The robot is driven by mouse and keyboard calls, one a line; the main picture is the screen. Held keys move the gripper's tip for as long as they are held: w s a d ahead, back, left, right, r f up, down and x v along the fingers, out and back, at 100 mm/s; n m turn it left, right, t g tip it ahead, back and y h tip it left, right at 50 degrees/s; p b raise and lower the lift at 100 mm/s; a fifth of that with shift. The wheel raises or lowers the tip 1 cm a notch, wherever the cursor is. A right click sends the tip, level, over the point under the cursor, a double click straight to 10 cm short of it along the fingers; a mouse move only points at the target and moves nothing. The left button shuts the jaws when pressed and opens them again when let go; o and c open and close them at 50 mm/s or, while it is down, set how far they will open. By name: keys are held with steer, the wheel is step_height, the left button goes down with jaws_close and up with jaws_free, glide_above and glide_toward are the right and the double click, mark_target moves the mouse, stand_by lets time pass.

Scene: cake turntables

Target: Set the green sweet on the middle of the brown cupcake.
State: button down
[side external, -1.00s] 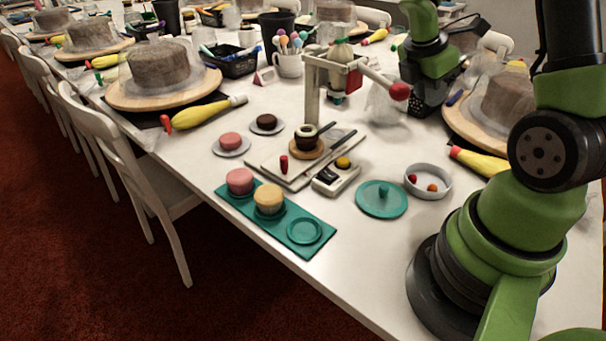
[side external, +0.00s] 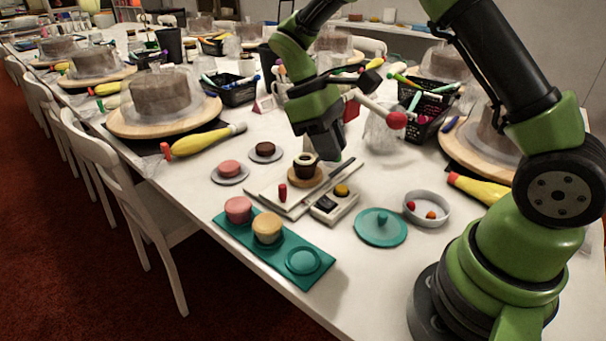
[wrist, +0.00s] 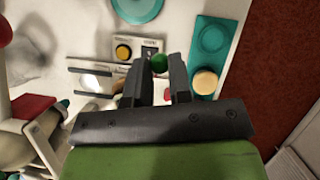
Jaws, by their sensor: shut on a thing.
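My gripper (side external: 328,145) is shut on the green sweet (wrist: 160,63), a small round ball showing between the fingertips (wrist: 159,75) in the wrist view. In the side view the sweet is hardly visible at the fingertips. The brown cupcake (side external: 306,170), dark with a pale ring of icing around a dark middle, stands upright on a round wooden board (side external: 301,182). In the side view the gripper is above the cupcake and to its right, apart from it. In the wrist view my left finger hides most of the cupcake.
A lever with a red ball (side external: 397,120) stands behind, partly hidden by my arm. A switch box (side external: 335,203), red peg (side external: 283,192), teal lid (side external: 381,230), white bowl (side external: 447,207) with red and orange sweets, and teal tray (side external: 287,277) with cakes lie nearby.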

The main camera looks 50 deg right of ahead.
steer(key=w+d+f+n+t+h, duration=0.25)
steer(key=w+d+n+h, duration=0.2)
steer(key=d+n, duration=0.4)
steer(key=n+t+y, duration=0.2)
steer(key=n+t, duration=0.5)
steer(key=n, duration=0.9)
glide_above(304, 159)
steer(key=s, duration=0.2)
step_height(304, 159, down, 3)
steer(key=shift+r, duration=0.1)
steer(key=n, duration=0.3)
steer(key=shift+w+a+f+t+y, duration=0.25)
steer(key=shift+w+a+f+y, duration=0.05)
steer(key=shift+a+f+y, duration=0.05)
steer(key=shift+f, duration=1.45)
steer(key=shift+f, duration=0.1)
